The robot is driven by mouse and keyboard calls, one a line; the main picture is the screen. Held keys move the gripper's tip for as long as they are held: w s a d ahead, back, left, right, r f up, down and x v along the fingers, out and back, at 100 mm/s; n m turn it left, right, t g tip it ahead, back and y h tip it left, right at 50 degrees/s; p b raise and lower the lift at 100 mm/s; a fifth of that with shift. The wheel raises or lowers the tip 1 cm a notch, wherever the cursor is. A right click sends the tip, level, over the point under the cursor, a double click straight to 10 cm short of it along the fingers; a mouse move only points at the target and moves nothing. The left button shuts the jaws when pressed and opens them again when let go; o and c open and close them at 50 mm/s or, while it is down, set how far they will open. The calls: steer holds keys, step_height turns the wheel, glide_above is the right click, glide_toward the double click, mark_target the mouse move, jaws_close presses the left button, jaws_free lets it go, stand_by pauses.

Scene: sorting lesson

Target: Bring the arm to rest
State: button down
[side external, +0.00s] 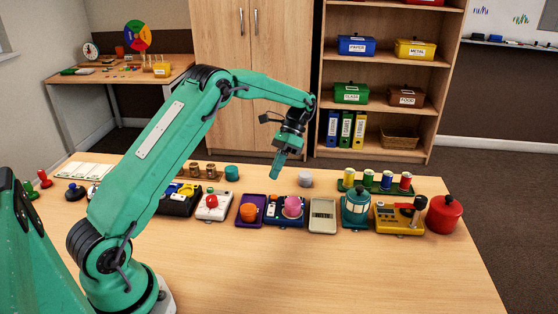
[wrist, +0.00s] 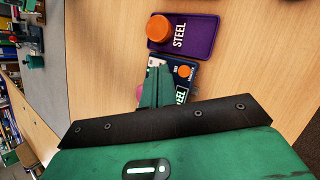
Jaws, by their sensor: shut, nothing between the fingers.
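My gripper (side external: 279,164) is shut and empty. In the side external view it hangs in the air above the back part of the row of objects on the wooden table (side external: 300,262), fingers pointing down. My green arm stretches from the left to reach there. In the wrist view my gripper (wrist: 155,88) shows its closed green fingers in front of a dark blue device (wrist: 183,72) and partly hides it.
In the side external view, a pink ball (side external: 293,206), a beige tray (side external: 323,216), a teal lantern (side external: 356,205), a yellow device (side external: 398,219) and a red pot (side external: 444,214) stand in the row. Spools (side external: 377,182) stand behind. The table's front is clear.

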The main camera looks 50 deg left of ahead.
steer(key=shift+r, duration=0.1)
steer(key=s+d+r+n+t+y, duration=0.1)
steer(key=s+d+r+t, duration=0.25)
steer(key=r, duration=0.35)
steer(key=s+d+r+n+t, duration=0.1)
steer(key=s+d+r+t, duration=0.1)
steer(key=s+r, duration=0.3)
steer(key=s+d+r+n+t, duration=0.1)
steer(key=s+d+t, duration=0.1)
steer(key=s, duration=0.5)
steer(key=s+d+r+n+t, duration=0.2)
steer(key=s+t, duration=0.3)
steer(key=s, duration=0.3)
steer(key=shift+d+y, duration=0.3)
steer(key=shift+d, duration=0.4)
